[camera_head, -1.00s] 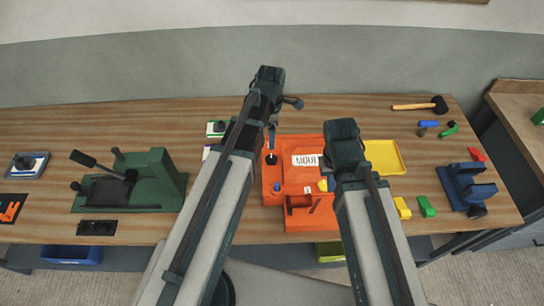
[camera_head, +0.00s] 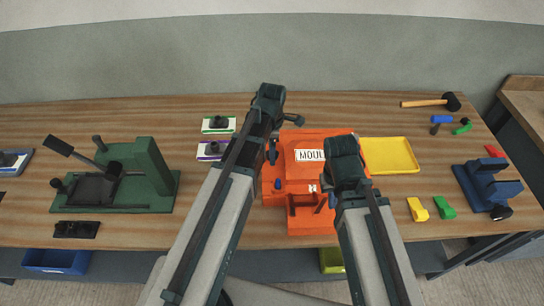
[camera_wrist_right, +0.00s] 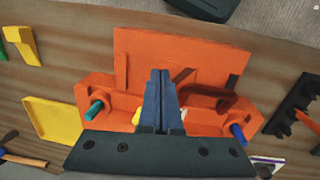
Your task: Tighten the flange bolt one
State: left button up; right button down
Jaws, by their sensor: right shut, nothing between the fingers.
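The orange mould (camera_head: 321,141), with a white label, sits on the bench under my arms. In the right wrist view its orange body (camera_wrist_right: 180,58) shows a teal bolt (camera_wrist_right: 94,111) on the left flange and a blue bolt (camera_wrist_right: 238,133) on the right. I cannot tell which is bolt one. My right gripper (camera_wrist_right: 161,73) is shut and empty, its fingers over the middle of the mould, between the two bolts and apart from both. In the head view the right wrist hides its fingers. My left gripper (camera_head: 272,150) is near the mould's left side, its jaws unclear.
A green press (camera_head: 150,175) stands left. A yellow tray (camera_head: 390,155) lies right of the mould, with yellow (camera_head: 417,209) and green (camera_head: 444,207) blocks in front. A blue vise (camera_head: 487,185) and a mallet (camera_head: 430,102) are further right.

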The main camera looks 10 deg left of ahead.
pick_arm(q)
jog(key=shift+f, duration=0.25)
grip_shut()
dwell(0.3)
